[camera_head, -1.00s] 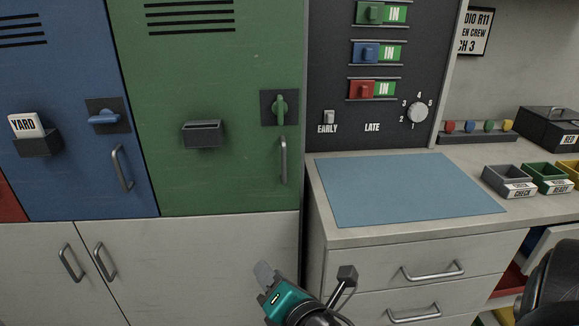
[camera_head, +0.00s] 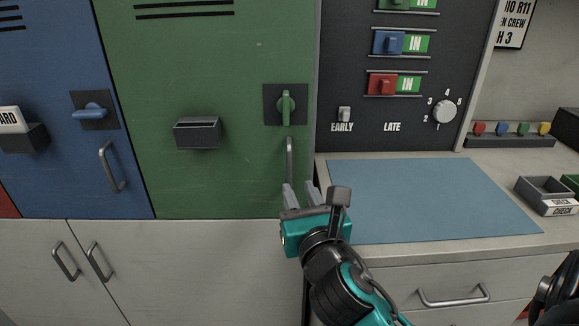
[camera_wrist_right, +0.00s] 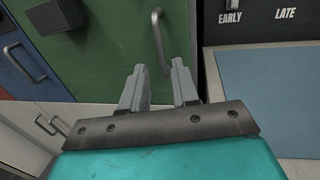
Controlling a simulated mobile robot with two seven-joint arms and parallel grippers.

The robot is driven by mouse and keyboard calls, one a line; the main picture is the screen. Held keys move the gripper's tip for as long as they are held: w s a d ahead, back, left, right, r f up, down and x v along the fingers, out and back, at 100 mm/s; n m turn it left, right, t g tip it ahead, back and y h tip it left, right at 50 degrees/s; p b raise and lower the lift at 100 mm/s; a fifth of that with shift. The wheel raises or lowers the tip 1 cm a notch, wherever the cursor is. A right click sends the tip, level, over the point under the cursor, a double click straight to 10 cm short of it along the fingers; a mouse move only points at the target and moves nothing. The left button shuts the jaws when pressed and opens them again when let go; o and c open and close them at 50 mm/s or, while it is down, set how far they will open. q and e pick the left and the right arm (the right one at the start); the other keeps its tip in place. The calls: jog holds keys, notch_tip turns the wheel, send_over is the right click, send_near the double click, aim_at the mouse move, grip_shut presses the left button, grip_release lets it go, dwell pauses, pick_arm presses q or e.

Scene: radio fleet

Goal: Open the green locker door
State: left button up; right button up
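The green locker door (camera_head: 215,70) is closed, flush with the blue door beside it. Its grey bar handle (camera_head: 290,158) is vertical, near the door's right edge. Above the handle, a green latch knob (camera_head: 286,107) points up and down on a dark plate. My right gripper (camera_head: 302,194) is open and empty, with its fingertips at the handle's lower end. In the right wrist view, the handle (camera_wrist_right: 159,42) stands ahead of the two spread fingers (camera_wrist_right: 158,85), its lower end lined up between them. I cannot tell exact depth or contact. My left gripper is out of view.
A blue locker door (camera_head: 55,180) with a horizontal latch is at left. White cabinets (camera_head: 190,265) lie below. At right, a counter with a blue mat (camera_head: 425,200) projects beside the gripper, under a dark switch panel (camera_head: 345,70). A dark holder (camera_head: 197,133) sticks out from the green door.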

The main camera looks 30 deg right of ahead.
aim_at(290, 171)
jog(key=x, duration=0.8)
jog(key=shift+w+d+f, duration=0.1)
jog(key=shift+w+d, duration=0.05)
jog(key=shift+w, duration=0.1)
jog(key=shift+c, duration=0.4)
grip_shut()
